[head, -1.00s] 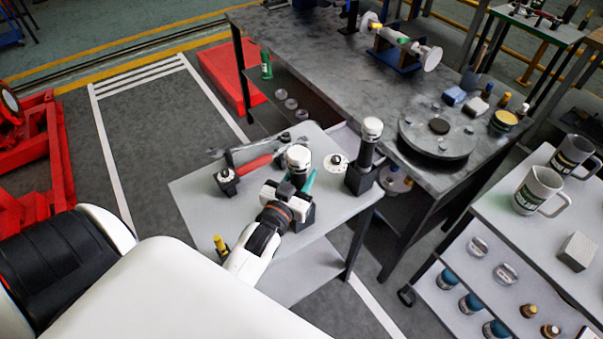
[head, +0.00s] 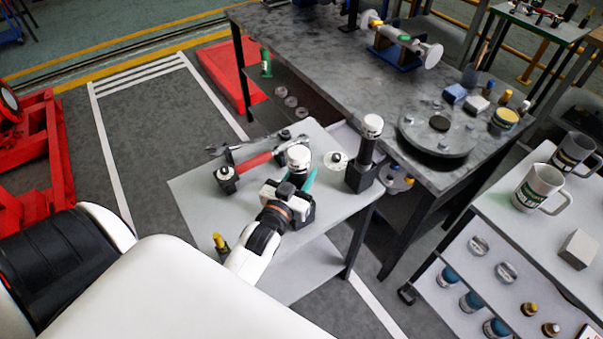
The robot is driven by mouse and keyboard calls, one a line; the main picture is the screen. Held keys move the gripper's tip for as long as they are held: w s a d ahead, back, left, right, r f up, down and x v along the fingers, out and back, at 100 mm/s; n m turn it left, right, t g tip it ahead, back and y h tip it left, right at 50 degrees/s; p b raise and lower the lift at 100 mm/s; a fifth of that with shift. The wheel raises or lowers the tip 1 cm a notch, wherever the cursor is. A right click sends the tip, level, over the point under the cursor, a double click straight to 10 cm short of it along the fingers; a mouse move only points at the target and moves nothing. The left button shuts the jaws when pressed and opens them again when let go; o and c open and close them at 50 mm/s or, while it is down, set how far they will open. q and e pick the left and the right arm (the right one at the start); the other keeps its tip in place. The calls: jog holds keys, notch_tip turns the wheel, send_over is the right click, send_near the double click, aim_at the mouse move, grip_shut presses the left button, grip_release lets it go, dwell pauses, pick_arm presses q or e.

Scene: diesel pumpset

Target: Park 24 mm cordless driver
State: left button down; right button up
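A cordless driver with a round silver-white top (head: 298,157) and a teal part (head: 309,180) stands about upright at a black block (head: 305,218) on the small grey table (head: 206,205). My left gripper (head: 288,190) is right at this driver, in front of its body. Its fingers are largely hidden, so I cannot tell if they are closed on it. A second silver-topped dark tool (head: 370,140) stands upright in a black block (head: 362,179) to the right. I cannot read which one is 24 mm. My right gripper is not in view.
A red-handled tool (head: 254,161), a small black block with a white-topped piece (head: 227,178) and a white disc (head: 336,162) lie on the small table. A yellow-topped item (head: 220,243) is near its front left edge. A large dark workbench (head: 330,75) stands behind.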

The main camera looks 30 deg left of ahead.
pick_arm(q)
jog(key=shift+f+b, duration=0.4)
jog(key=shift+f, duration=0.1)
jog(key=c, duration=0.9)
grip_release()
jog(key=shift+o, duration=0.2)
jog(key=shift+f, duration=0.15)
jog(key=s+d+b, duration=0.1)
jog(key=s+b, duration=0.1)
jog(key=s, duration=1)
jog(key=shift+d, duration=0.3)
